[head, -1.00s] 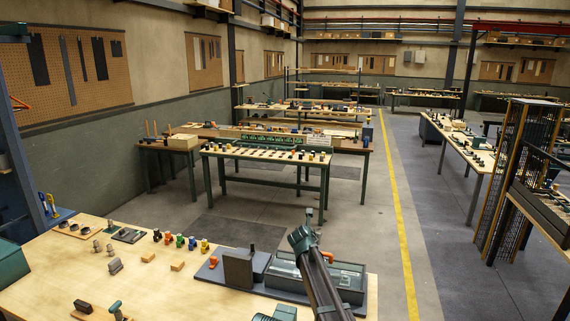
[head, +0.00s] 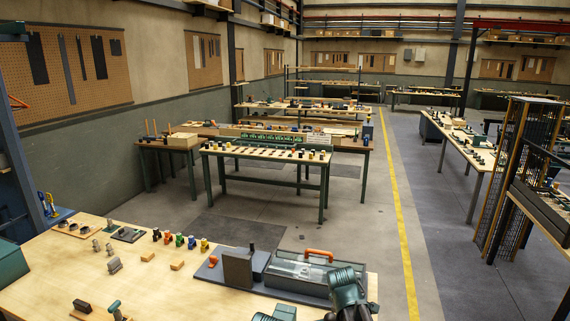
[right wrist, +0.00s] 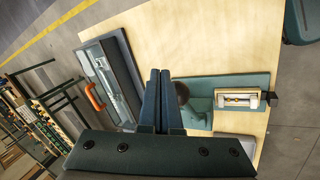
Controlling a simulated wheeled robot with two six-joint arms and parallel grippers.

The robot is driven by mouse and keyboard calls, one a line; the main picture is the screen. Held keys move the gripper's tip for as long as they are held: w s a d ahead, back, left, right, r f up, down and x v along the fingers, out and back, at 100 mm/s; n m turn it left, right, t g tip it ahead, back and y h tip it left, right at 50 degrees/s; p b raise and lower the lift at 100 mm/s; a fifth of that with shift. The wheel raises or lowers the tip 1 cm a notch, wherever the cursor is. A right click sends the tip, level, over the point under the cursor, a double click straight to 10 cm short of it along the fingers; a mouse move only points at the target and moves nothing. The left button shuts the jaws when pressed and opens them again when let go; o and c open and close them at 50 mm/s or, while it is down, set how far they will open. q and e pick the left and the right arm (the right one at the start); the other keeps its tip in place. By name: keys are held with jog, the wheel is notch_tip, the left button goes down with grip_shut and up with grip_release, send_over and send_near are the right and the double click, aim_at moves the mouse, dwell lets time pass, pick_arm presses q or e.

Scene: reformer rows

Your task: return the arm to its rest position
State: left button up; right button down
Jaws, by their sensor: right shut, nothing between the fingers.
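My right arm (head: 348,290) shows at the bottom right of the head view, in front of the toolbox; its fingers are not clear there. In the right wrist view my right gripper (right wrist: 160,74) has its two dark fingers together with nothing between them. The fingers are over the pale bench top (right wrist: 185,50), between the toolbox (right wrist: 118,80) and a teal fixture (right wrist: 200,105). My left gripper is in neither current view.
The grey-green toolbox with clear lid panels (head: 298,275) and an orange handle (head: 319,253) stands at the bench's right end. A dark upright block (head: 237,268) is left of it. Several coloured small parts (head: 180,240) stand farther left. Open floor (head: 350,225) lies beyond the bench.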

jog(key=s+a+f+m+g+y, duration=0.1)
jog(key=s+f+m+g+y, duration=0.15)
jog(key=s+m, duration=1.05)
pick_arm(q)
notch_tip(320, 180, down, 16)
jog(key=b, duration=1.6)
jog(key=shift+f, duration=0.25)
pick_arm(e)
jog(key=s+a+f+n+g, duration=0.1)
jog(key=s+a+f+n, duration=0.2)
jog(key=f, duration=0.5)
jog(key=s+a+f+n+g+h, duration=0.1)
jog(key=s+a+f+n, duration=0.2)
jog(key=s+a+f, duration=0.3)
jog(key=shift+a+f, duration=0.85)
jog(key=shift+a, duration=0.25)
pick_arm(q)
jog(key=shift+c, duration=0.2)
pick_arm(e)
jog(key=shift+s, duration=0.1)
